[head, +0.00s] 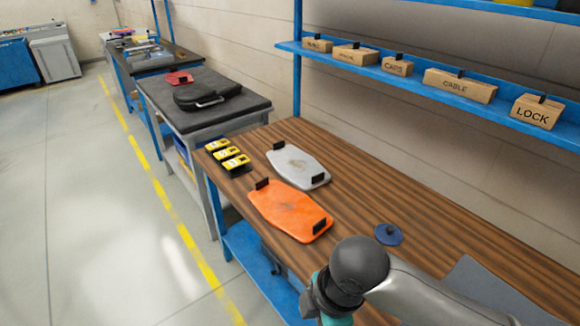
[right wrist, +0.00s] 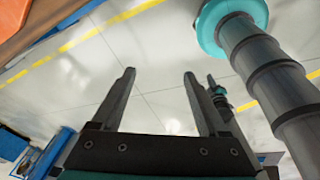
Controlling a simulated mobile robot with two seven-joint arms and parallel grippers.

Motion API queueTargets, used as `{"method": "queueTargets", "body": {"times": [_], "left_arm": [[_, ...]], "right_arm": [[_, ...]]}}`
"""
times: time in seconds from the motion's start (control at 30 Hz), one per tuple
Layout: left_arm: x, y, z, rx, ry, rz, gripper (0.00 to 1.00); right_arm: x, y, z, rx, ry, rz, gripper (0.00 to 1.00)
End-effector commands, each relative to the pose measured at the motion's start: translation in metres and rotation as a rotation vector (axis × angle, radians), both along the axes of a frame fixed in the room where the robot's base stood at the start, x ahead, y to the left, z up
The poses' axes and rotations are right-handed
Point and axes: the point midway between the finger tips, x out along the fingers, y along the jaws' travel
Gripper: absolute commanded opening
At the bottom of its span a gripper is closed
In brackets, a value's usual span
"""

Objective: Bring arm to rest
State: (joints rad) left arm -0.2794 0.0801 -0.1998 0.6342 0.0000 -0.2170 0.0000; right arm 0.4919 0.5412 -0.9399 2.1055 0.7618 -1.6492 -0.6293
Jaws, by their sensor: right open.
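My right arm (head: 410,287) comes in from the lower right in the head view, over the front edge of the wooden bench. Its gripper is not visible in that view. In the right wrist view my right gripper (right wrist: 159,75) is open, with its two fingers apart and nothing between them. Behind the fingers is the pale floor (right wrist: 155,105), with yellow lines. My left gripper does not show clearly in either view.
The wooden bench (head: 375,200) holds an orange board (head: 287,210), a grey board (head: 297,165), several yellow devices (head: 229,153) and a blue disc (head: 389,235). Labelled boxes (head: 460,86) stand on the blue shelf (head: 400,79). The floor left of the bench is clear.

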Motion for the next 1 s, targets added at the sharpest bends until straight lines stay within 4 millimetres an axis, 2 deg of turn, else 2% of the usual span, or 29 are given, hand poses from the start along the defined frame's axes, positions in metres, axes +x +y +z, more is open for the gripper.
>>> {"method": "queueTargets", "body": {"times": [0.03, 0.17, 0.27, 0.37, 0.47, 0.7, 1.0], "left_arm": [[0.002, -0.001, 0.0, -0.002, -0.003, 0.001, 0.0], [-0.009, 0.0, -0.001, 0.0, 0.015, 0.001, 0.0], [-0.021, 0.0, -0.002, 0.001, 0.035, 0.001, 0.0], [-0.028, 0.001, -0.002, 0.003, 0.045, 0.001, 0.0], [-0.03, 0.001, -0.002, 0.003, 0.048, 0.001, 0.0], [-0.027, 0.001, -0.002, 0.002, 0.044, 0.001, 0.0], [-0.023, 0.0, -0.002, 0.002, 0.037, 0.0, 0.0]], "right_arm": [[-0.007, 0.009, -0.001, 0.045, 0.006, -0.054, 0.77], [-0.014, 0.021, 0.0, 0.143, 0.004, -0.242, 0.77], [-0.019, 0.021, 0.0, 0.207, 0.01, -0.408, 0.77], [-0.023, 0.013, -0.002, 0.254, 0.021, -0.591, 0.77], [-0.03, -0.003, -0.007, 0.28, 0.035, -0.785, 0.77], [-0.057, -0.061, -0.023, 0.261, 0.044, -1.217, 0.77], [-0.103, -0.129, -0.041, 0.151, 0.018, -1.589, 0.77]]}}
